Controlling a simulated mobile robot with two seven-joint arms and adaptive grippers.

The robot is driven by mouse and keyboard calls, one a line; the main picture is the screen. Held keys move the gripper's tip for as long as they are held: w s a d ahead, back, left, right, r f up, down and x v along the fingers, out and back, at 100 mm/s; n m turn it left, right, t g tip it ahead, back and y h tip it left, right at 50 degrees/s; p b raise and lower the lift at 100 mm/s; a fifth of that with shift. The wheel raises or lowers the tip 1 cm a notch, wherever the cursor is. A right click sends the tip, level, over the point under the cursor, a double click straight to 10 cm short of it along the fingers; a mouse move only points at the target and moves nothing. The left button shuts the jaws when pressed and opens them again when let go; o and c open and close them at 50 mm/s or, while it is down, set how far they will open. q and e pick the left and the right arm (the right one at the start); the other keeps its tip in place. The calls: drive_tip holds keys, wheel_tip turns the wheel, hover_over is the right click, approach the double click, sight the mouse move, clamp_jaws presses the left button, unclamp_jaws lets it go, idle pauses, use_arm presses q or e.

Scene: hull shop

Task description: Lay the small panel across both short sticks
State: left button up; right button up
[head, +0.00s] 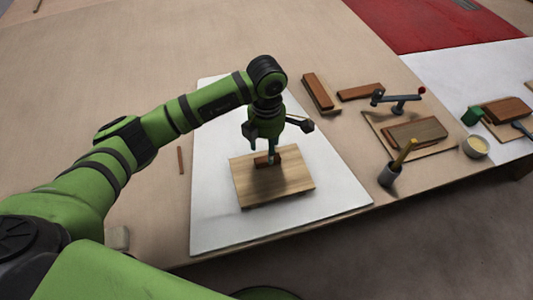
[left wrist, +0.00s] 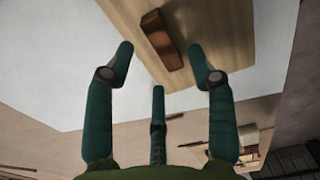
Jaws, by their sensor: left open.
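The small panel (head: 290,185), a light wooden board, lies on a white sheet (head: 220,120) in the head view. A reddish-brown block, like a handle (head: 262,161), sits on its top. My left gripper (head: 271,156) points down at this block with its fingers open. In the left wrist view the open fingers (left wrist: 160,52) are spread on either side of the block (left wrist: 163,40), with the panel (left wrist: 225,25) behind. My right gripper is not in view.
Brown blocks (head: 360,91) lie at the upper right of the sheet. A thin brown strip (head: 181,160) lies left.

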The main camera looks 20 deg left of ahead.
sight(266, 157)
use_arm(q)
wheel_tip(266, 157, up, 8)
drive_tip(key=b, duration=0.1)
drive_tip(key=shift+b, duration=0.3)
idle(0.3)
